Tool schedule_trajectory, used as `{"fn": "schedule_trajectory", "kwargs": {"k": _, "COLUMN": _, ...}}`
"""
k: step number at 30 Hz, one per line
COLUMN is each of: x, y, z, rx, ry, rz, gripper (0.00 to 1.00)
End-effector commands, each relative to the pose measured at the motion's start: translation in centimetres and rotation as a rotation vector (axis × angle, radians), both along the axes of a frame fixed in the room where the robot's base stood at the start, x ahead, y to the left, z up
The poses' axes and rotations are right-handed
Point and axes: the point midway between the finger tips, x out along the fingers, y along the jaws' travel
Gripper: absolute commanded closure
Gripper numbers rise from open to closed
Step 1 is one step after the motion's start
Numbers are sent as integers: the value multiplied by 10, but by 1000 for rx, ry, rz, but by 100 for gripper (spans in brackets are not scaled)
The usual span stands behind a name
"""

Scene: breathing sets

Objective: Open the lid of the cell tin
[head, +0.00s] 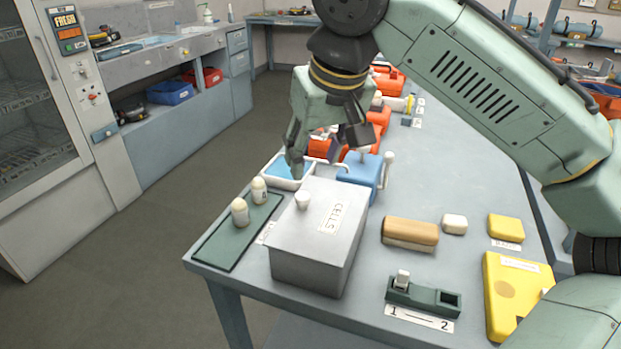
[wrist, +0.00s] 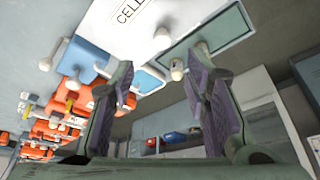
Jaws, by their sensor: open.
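The cell tin (head: 315,255) is a grey box near the front left of the table, labelled CELLS. Its flat lid (head: 345,195) is down, with a small white knob (head: 302,201) near the left edge. In the wrist view the tin's pale top (wrist: 165,12) and knob (wrist: 162,37) show at the top edge. My gripper (head: 325,155) is open and empty, pointing down behind the tin in the head view, apart from the knob. Its two fingers (wrist: 162,68) stand wide apart in the wrist view. The tin's inside is hidden.
Left of the tin, a green mat (head: 218,245) holds two pale bottles (head: 240,212). Behind stand a white-rimmed blue tray (head: 275,180) and a blue box (head: 362,177).

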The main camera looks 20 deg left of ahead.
Motion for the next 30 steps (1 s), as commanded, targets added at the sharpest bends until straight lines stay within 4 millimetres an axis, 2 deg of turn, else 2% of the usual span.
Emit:
{"fn": "schedule_trajectory", "kwargs": {"k": 12, "x": 20, "y": 18, "z": -67, "rx": -2, "ry": 1, "rz": 1, "gripper": 57}}
{"fn": "schedule_trajectory", "kwargs": {"k": 16, "x": 25, "y": 24, "z": -83, "rx": 0, "ry": 0, "rz": 2, "gripper": 57}}
{"fn": "schedule_trajectory", "kwargs": {"k": 21, "x": 28, "y": 26, "z": -93, "rx": 2, "ry": 0, "rz": 2, "gripper": 57}}
{"fn": "schedule_trajectory", "kwargs": {"k": 30, "x": 28, "y": 27, "z": -94, "rx": 2, "ry": 0, "rz": 2, "gripper": 60}}
